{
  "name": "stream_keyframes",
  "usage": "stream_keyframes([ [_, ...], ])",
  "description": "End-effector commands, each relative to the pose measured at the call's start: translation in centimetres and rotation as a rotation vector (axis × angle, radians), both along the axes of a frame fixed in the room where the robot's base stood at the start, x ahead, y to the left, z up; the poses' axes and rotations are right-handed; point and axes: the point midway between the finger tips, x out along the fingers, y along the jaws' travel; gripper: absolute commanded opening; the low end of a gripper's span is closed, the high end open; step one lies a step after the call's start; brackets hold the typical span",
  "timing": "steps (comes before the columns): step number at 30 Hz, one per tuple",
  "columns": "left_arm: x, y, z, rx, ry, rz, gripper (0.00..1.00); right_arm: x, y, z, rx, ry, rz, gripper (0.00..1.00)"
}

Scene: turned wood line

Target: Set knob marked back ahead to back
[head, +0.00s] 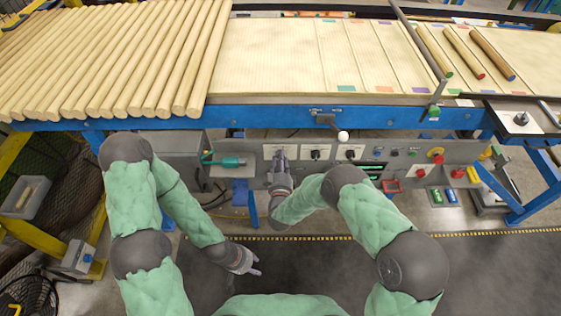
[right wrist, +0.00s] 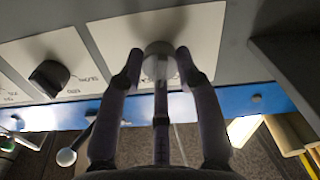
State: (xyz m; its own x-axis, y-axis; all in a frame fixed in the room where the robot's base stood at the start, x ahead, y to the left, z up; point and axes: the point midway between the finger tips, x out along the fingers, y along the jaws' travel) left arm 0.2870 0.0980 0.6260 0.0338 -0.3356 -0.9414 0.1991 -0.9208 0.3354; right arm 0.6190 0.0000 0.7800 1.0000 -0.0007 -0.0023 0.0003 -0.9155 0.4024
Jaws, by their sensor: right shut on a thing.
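A row of knobs on white plates sits on the grey control panel (head: 225,174) under the conveyor. My right gripper (head: 280,160) reaches the leftmost plate in the head view and hides its knob there. In the right wrist view the right gripper (right wrist: 160,75) has its fingers closed around a pale grey round knob (right wrist: 159,60) on a white plate (right wrist: 205,38). The fingers cover part of that plate, and I cannot read a "back" mark or the knob's setting. My left gripper (head: 246,263) hangs low over the dark floor, away from the panel; its finger opening is unclear.
A black knob (right wrist: 48,78) is beside the held one; in the head view, two black knobs (head: 315,154) (head: 350,154) sit right of my gripper. A white-balled lever (head: 343,136) juts out above them. A teal-green tool (head: 226,161) lies to the left.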

Motion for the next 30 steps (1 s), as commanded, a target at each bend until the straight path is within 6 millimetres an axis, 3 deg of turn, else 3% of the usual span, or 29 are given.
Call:
stream_keyframes([
  [18, 0.00, 0.00, -0.96, 0.000, 0.000, 0.000, 0.40, 0.19, 0.24, 0.30, -0.557, -0.009, 0.002, 0.02],
  [30, 0.00, 0.00, -1.13, 0.000, 0.000, 0.000, 0.40, 0.19, 0.30, 0.31, -0.760, -0.010, 0.003, 0.02],
])
